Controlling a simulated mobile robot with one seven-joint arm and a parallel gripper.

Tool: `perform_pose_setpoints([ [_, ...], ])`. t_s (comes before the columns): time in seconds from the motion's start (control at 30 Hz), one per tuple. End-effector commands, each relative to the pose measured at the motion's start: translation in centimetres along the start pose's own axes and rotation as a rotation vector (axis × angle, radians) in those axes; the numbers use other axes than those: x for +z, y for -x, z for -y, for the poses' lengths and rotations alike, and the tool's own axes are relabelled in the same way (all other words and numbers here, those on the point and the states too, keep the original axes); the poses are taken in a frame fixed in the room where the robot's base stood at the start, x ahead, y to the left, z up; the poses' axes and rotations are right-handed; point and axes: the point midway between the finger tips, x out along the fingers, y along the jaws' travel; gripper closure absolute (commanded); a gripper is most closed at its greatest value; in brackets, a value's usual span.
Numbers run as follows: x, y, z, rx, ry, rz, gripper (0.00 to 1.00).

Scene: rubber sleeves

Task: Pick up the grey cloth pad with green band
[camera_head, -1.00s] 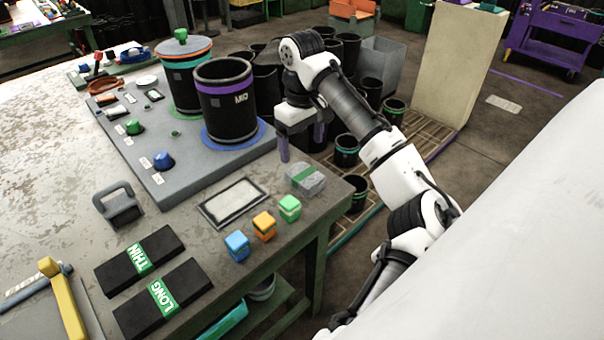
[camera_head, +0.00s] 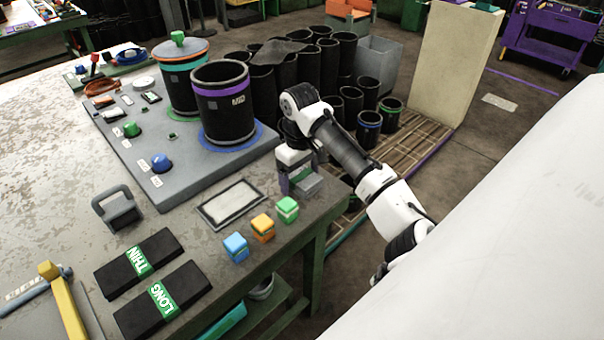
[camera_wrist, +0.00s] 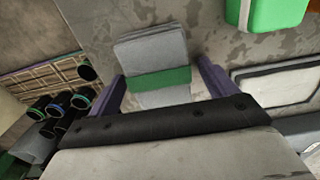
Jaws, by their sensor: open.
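The grey cloth pad with a green band (camera_wrist: 160,77) lies on the table near its right corner. In the wrist view it sits between the two purple fingers of my gripper (camera_wrist: 160,85), which is open with a gap at each side of the pad. In the head view my gripper (camera_head: 297,182) is low over the pad (camera_head: 309,185) and hides most of it. I cannot tell from these views how far the fingertips are above the tabletop.
A framed white panel (camera_head: 233,203) lies left of the pad. Green (camera_head: 287,209), orange (camera_head: 263,227) and blue (camera_head: 236,246) blocks stand in front. A black MID cylinder (camera_head: 226,112) stands on the grey board behind. The table edge is close on the right, with black sleeves beyond.

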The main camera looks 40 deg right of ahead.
Motion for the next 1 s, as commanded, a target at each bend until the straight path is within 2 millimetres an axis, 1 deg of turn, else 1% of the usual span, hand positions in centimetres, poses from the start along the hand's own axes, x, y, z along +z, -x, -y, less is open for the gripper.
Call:
perform_pose_setpoints([
  [0.03,0.0,0.0,0.0,0.0,0.0,0.0,0.15],
  [0.07,0.0,0.0,0.0,0.0,0.0,0.0,0.19],
  [0.4,0.0,0.0,0.0,0.0,0.0,0.0,0.64],
  [0.63,0.0,0.1,0.0,0.0,0.0,0.0,0.64],
  [0.77,-0.1,0.6,0.0,0.001,0.0,-0.002,0.64],
  [0.87,-0.1,1.5,0.0,0.001,0.001,-0.001,0.64],
  [0.97,-0.1,3.0,0.0,0.002,0.001,-0.002,0.64],
  [1.0,-0.1,3.9,0.0,0.002,0.001,-0.003,0.64],
])
